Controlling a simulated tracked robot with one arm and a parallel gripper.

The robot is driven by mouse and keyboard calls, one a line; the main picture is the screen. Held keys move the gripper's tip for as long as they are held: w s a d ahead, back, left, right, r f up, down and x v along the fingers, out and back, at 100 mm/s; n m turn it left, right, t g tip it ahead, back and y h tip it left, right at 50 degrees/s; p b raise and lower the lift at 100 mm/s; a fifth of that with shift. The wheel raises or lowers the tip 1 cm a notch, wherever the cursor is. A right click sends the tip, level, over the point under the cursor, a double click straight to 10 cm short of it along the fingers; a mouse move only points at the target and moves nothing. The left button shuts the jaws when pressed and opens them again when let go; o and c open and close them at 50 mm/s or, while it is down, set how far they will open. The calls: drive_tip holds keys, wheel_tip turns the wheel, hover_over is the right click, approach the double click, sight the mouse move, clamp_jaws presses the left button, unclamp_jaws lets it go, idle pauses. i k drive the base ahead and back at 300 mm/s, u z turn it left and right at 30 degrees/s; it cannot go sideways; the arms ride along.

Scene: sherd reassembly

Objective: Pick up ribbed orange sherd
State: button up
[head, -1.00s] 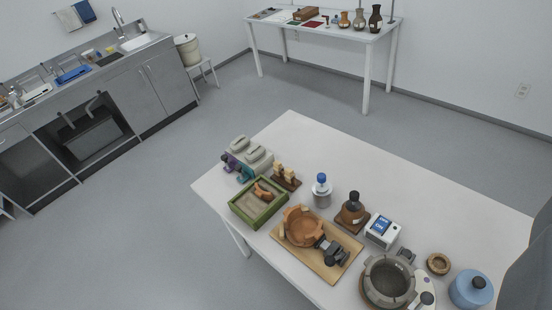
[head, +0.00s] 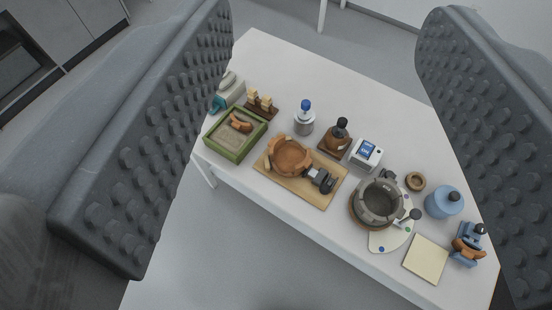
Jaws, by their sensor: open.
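My gripper (head: 325,60) is open and empty, its two dark studded fingers at the left and right of the view, with the table between and beyond them. One orange sherd (head: 241,123) lies in the green-rimmed sand tray (head: 233,154) at the table's left end. Another orange-brown sherd (head: 467,248) rests on a blue stand (head: 463,261) at the right, close to my right finger in the picture. Ribs are too small to make out on either. An orange partial bowl (head: 290,156) sits on a wooden board (head: 295,190) with a dark clamp beside it.
Behind the tray and board stand a blue-capped bottle (head: 304,121), a brown bottle (head: 339,135) and a white device (head: 366,153). A grey round pot (head: 379,200), blue jar (head: 443,202) and pale pad (head: 427,258) fill the right. The table's far side is clear.

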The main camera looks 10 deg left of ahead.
sight(458, 245)
drive_tip(key=z, duration=1.65)
drive_tip(key=k, duration=0.35)
drive_tip(key=u, duration=0.65)
drive_tip(key=i, duration=0.8)
drive_tip(key=z, duration=0.55)
